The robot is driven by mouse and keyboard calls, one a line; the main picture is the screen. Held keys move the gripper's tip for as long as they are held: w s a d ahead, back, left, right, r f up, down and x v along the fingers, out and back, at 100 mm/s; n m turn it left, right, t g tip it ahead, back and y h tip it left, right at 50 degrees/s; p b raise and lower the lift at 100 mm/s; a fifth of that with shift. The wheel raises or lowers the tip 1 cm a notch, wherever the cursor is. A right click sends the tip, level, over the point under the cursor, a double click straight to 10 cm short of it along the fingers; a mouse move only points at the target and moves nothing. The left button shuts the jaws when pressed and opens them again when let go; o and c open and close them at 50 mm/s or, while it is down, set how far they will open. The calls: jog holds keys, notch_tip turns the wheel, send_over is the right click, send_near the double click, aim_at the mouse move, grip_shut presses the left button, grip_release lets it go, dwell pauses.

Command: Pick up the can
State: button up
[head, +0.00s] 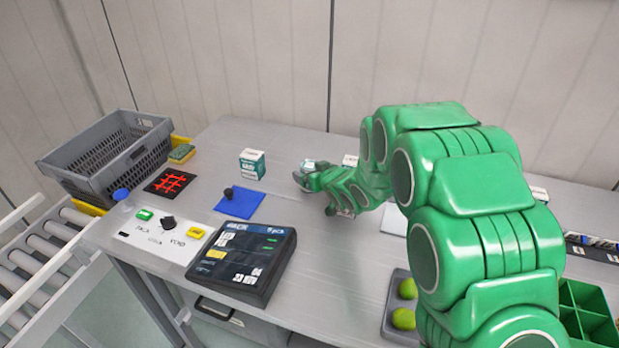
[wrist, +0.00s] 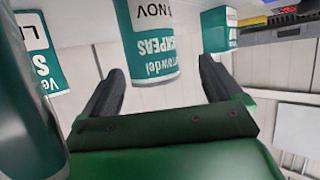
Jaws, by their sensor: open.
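A can with a teal and white label (wrist: 153,42) stands in the wrist view, upside down in the picture, just beyond the gap between my fingers. Its label reads partly "CHICKPEAS". My gripper (wrist: 162,66) is open, with one dark finger on each side of the gap, and nothing is gripped. In the head view my green arm reaches over the table to the back middle. A small pale and teal thing (head: 307,165) shows by the gripper end there; I cannot tell whether it is the can. My arm hides much around it.
A teal-and-white box (head: 252,164) stands left of my gripper. In the wrist view, boxes flank the can on the left (wrist: 38,50) and right (wrist: 219,29). A dark teal rounded thing (wrist: 28,115) is close at left. A grey crate (head: 105,155) stands far left.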

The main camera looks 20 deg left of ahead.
jog(key=shift+w+d+x, duration=0.1)
jog(key=shift+w+x, duration=0.05)
jog(key=shift+x, duration=0.8)
jog(key=shift+w+d+x, duration=0.1)
jog(key=shift+w+x, duration=0.05)
jog(key=shift+x, duration=0.8)
jog(key=shift+w+a, duration=0.45)
jog(key=shift+a, duration=0.1)
jog(key=c, duration=1.3)
